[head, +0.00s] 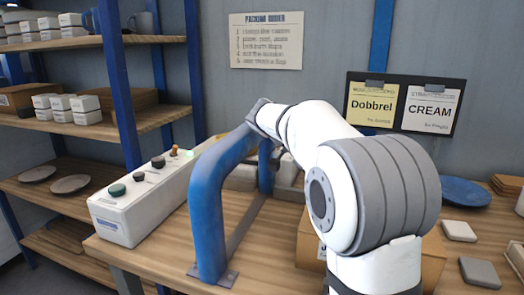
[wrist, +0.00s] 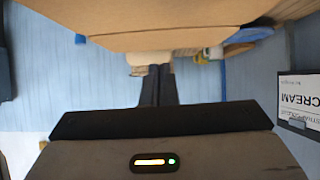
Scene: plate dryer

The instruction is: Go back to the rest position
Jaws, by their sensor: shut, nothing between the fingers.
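My gripper (wrist: 158,76) shows in the wrist view as two dark fingers close together, extending from the wide black body. It is shut with nothing between the fingers. In the head view my white and grey arm reaches away from the right foreground to the back of the blue tubular frame (head: 208,210). My gripper itself is hidden there behind the arm and the frame. Pale and brown items show beyond the fingertips, too small to tell.
A white control box (head: 125,217) with knobs and a green light stands left of the blue frame. A cardboard box (head: 307,240) is partly hidden behind my arm. A blue plate (head: 464,191) and tiles (head: 459,231) lie at right. Shelves (head: 150,118) fill the left; a sign board (head: 405,104) hangs behind.

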